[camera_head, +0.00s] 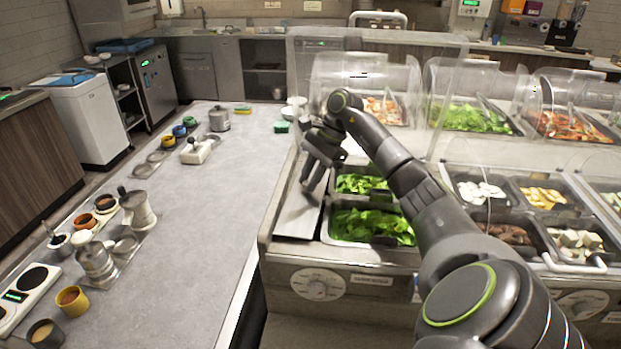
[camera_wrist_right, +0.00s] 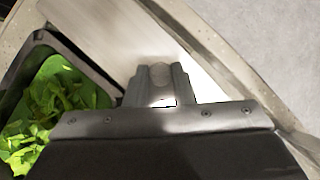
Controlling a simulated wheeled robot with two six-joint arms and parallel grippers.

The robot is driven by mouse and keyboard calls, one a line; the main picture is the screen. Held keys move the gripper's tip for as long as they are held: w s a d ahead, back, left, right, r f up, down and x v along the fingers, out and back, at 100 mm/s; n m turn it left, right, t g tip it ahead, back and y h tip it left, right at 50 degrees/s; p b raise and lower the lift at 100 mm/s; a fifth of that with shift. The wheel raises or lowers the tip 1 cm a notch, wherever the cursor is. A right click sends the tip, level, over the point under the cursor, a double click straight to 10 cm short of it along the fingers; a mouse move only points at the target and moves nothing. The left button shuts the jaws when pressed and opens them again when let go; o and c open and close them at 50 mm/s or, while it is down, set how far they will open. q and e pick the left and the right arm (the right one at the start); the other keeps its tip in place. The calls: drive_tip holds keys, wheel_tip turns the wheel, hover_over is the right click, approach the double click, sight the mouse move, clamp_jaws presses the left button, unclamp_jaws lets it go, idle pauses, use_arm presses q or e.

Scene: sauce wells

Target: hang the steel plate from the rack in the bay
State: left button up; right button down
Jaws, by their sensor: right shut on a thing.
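The steel plate (camera_head: 297,218) is a flat grey sheet at the left end of the serving counter, beside the pans of green leaves. My right gripper (camera_head: 311,178) reaches down to it from above, with the fingers at its upper part. In the right wrist view the right gripper (camera_wrist_right: 160,82) is shut on the bright steel plate (camera_wrist_right: 112,28). I cannot clearly make out the rack, or whether the plate touches it. My left gripper is not in view.
Pans of green leaves (camera_head: 372,226) sit immediately right of the plate. Clear sneeze guards (camera_head: 362,70) stand over the counter behind the gripper.

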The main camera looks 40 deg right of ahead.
sight(321, 187)
drive_tip(key=shift+s+a+f+b, duration=0.1)
drive_tip(key=shift+s+f+b, duration=0.1)
drive_tip(key=shift+f+b, duration=0.3)
drive_tip(key=c, duration=1.1)
unclamp_jaws()
drive_tip(key=shift+w+f, duration=0.1)
drive_tip(key=shift+w, duration=0.05)
drive_tip(key=shift+c, duration=0.2)
drive_tip(key=shift+d+r, duration=0.3)
drive_tip(key=shift+r, duration=0.3)
drive_tip(key=b+v, duration=0.2)
drive_tip(key=v, duration=0.3)
drive_tip(key=shift+r, duration=0.1)
drive_tip(key=shift+p+v, duration=2.25)
drive_tip(key=shift+v, duration=0.6)
